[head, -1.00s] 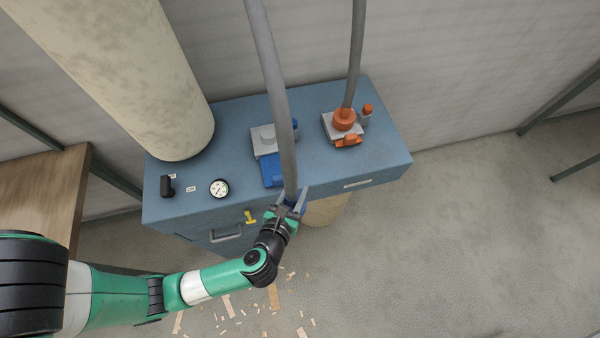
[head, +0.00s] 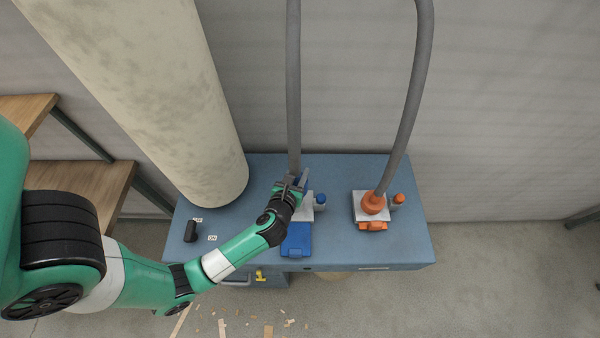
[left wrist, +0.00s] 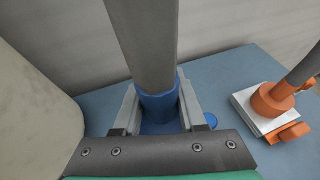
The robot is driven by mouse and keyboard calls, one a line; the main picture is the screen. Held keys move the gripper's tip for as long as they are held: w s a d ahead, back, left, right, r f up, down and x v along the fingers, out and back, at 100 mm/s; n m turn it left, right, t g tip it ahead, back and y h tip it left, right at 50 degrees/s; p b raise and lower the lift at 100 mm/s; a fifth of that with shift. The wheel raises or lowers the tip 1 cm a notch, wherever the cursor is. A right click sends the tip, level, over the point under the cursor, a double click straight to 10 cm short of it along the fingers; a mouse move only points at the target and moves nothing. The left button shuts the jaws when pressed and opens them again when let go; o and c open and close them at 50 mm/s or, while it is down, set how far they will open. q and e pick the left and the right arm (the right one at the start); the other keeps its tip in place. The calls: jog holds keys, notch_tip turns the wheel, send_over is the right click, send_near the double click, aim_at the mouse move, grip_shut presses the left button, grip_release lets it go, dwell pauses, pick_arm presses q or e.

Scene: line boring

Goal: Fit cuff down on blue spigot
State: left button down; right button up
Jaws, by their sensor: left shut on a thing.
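My left gripper (head: 291,184) is shut on the blue cuff at the lower end of a grey hose. The cuff (left wrist: 158,102) shows between the two fingers in the left wrist view, with the hose (left wrist: 148,45) rising from it. In the head view the gripper is over the pale plate (head: 307,213) of the blue port, behind its blue flap (head: 297,240). The gripper hides the spigot, so I cannot tell whether the cuff is above it or touching it. My right gripper is not in view.
To the right, an orange cuff (head: 373,203) with its own hose (head: 408,110) sits on a second plate with an orange flap (head: 372,226). A blue knob (head: 320,199) stands close right of my gripper. A thick pale column (head: 185,110) stands at left on the blue cabinet (head: 400,250).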

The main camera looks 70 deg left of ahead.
pick_arm(q)
jog(key=shift+r, duration=0.1)
jog(key=shift+p, duration=0.35)
notch_tip(320, 180, down, 8)
jog(key=b, duration=0.6)
dwell(0.3)
jog(key=shift+f+b, duration=1.9)
jog(key=shift+f, duration=0.6)
jog(key=shift+c, duration=2)
grip_release()
